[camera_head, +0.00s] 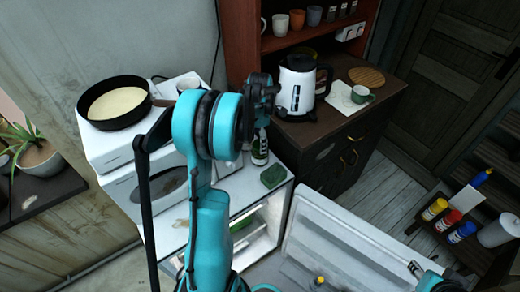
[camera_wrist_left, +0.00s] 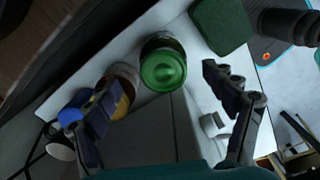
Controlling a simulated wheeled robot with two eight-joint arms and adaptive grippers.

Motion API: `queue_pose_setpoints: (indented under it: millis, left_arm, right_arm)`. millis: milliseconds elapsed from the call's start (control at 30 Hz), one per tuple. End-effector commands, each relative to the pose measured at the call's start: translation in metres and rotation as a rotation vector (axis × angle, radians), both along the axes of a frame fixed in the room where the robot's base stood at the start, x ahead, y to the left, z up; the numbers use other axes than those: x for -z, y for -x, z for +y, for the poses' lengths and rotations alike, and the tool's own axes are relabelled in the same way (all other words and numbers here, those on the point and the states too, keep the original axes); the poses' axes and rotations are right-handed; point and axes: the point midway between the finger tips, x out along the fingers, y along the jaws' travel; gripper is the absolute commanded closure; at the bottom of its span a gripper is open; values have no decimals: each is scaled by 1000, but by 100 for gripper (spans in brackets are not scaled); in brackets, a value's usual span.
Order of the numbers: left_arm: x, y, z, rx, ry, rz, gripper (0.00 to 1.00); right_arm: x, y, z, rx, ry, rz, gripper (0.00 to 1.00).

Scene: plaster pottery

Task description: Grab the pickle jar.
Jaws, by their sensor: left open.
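A green jar (camera_head: 260,150), which looks like the pickle jar, stands on the white top beside a green sponge-like block (camera_head: 273,175). In the left wrist view the green jar (camera_wrist_left: 163,66) shows its round end, with the block (camera_wrist_left: 220,25) to its upper right. My left gripper (camera_head: 262,115) is open and empty above the jar, partly hidden by my own arm. In the left wrist view its fingers (camera_wrist_left: 160,95) are spread, with the jar beyond and between them. A second jar (camera_wrist_left: 122,85) with an orange-brown top is close to the left finger.
A black pan (camera_head: 114,103) sits on a white appliance at left. An open white door (camera_head: 345,245) extends at the lower right. Several bottles stand on a shelf at right.

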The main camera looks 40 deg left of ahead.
Motion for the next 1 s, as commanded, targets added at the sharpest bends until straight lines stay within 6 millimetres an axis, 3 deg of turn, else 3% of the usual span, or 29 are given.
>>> queue_pose_setpoints:
  millis: [533, 800, 867, 1000]
  left_arm:
    - [70, 3, -3, -7, 1, 1, 16]
    - [76, 3, -3, -6, 1, 1, 16]
    - [75, 3, -3, -6, 1, 1, 27]
    - [75, 3, -3, -6, 1, 1, 64]
  right_arm:
    - [27, 0, 0, 0, 0, 0, 60]
    - [27, 0, 0, 0, 0, 0, 60]
    - [27, 0, 0, 0, 0, 0, 60]
    - [27, 0, 0, 0, 0, 0, 60]
